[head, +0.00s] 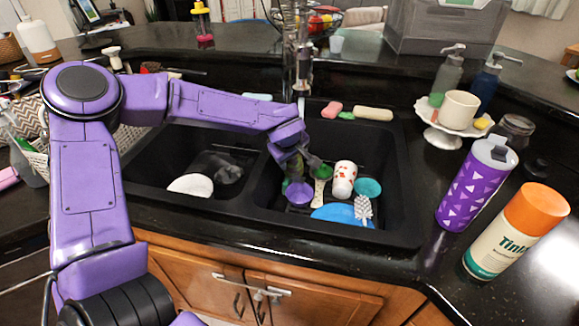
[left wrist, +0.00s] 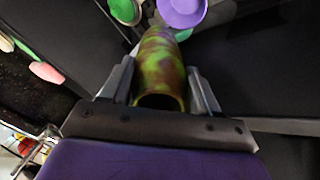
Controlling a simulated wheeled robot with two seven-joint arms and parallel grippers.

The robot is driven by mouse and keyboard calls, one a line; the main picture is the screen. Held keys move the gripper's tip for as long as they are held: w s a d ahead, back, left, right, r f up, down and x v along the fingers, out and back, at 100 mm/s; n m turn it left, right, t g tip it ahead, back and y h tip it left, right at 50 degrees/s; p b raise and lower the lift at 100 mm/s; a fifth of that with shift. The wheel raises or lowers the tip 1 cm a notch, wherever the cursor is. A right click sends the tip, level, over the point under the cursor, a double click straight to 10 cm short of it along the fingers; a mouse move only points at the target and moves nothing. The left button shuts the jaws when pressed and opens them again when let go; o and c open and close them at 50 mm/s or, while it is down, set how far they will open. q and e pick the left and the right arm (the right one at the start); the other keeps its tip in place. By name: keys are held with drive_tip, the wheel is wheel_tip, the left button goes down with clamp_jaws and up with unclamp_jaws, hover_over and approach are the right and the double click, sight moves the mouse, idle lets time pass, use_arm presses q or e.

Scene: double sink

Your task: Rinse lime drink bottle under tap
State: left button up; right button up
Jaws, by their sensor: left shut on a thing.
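My left gripper (head: 294,158) is over the right basin of the double sink (head: 395,200). In the left wrist view, the left gripper (left wrist: 160,85) has its fingers on either side of a mottled green and brown-purple bottle (left wrist: 162,65), the lime drink bottle by its look. It is shut on the bottle. In the head view the bottle is mostly hidden by the gripper. The chrome tap (head: 303,70) rises behind the sink, just behind and above the gripper. I cannot see water running. My right gripper is not in view.
The right basin also holds a purple cup (head: 299,195), a patterned white cup (head: 344,178), a teal bowl (head: 369,187), a blue plate (head: 338,213) and a white brush (head: 364,207). A white bowl (head: 190,186) is in the left basin. A purple tumbler (head: 478,185) stands right of the sink.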

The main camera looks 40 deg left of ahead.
use_arm(q)
drive_tip(key=shift+w+a+f+b, duration=0.2)
drive_tip(key=shift+w, duration=0.35)
drive_tip(key=shift+w+a+f+b, duration=0.2)
drive_tip(key=shift+w, duration=0.3)
drive_tip(key=shift+w+a+p, duration=0.25)
drive_tip(key=shift+w+p, duration=0.3)
drive_tip(key=shift+w, duration=0.1)
drive_tip(key=shift+w+a+p, duration=0.25)
drive_tip(key=shift+w+p, duration=0.25)
drive_tip(key=shift+w, duration=0.1)
drive_tip(key=shift+w+a+f+p, duration=0.15)
drive_tip(key=shift+w, duration=0.25)
drive_tip(key=shift+w+a+f+p, duration=0.1)
drive_tip(key=shift+w+p, duration=0.05)
drive_tip(key=shift+w, duration=0.2)
drive_tip(key=shift+d, duration=0.1)
